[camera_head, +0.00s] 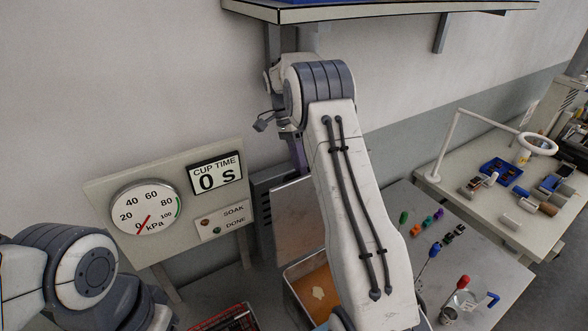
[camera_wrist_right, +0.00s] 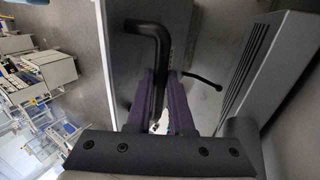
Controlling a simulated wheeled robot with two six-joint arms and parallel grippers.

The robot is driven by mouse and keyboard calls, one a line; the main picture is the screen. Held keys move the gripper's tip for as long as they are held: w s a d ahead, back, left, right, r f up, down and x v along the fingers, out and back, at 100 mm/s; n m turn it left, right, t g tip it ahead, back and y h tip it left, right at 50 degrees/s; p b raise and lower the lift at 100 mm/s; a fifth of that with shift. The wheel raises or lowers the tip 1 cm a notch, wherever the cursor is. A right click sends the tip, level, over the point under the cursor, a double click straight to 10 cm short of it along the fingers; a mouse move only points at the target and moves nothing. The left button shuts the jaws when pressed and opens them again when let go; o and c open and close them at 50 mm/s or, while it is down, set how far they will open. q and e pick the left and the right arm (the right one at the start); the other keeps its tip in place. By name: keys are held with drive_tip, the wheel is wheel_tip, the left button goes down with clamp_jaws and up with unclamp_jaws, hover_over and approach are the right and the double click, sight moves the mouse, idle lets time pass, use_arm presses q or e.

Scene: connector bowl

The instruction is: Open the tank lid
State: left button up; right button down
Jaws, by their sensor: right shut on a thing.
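The tank (camera_head: 292,272) stands low in the middle of the head view, with amber liquid and a pale patch inside. Its grey lid (camera_head: 297,222) stands raised, nearly upright, at the back of the opening. My right arm hides the tank's right part. My right gripper (camera_head: 298,155), with purple fingers, is above the lid's top edge, partly hidden by my wrist. In the right wrist view, the gripper (camera_wrist_right: 162,88) is shut on a black bent lid handle (camera_wrist_right: 150,32). My left arm shows at the lower left, but its gripper is out of frame.
A panel with a kPa gauge (camera_head: 147,207) and a cup timer reading 0 s (camera_head: 216,174) stands left of the tank. A red basket (camera_head: 230,318) is at the bottom. A grey table (camera_head: 480,262) with coloured connectors is right. A shelf (camera_head: 380,10) hangs above.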

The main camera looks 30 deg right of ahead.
drive_tip(key=shift+w+d+f, duration=0.1)
drive_tip(key=shift+w+f, duration=0.05)
drive_tip(key=shift+f, duration=0.1)
drive_tip(key=c, duration=0.8)
unclamp_jaws()
drive_tip(key=shift+r, duration=0.1)
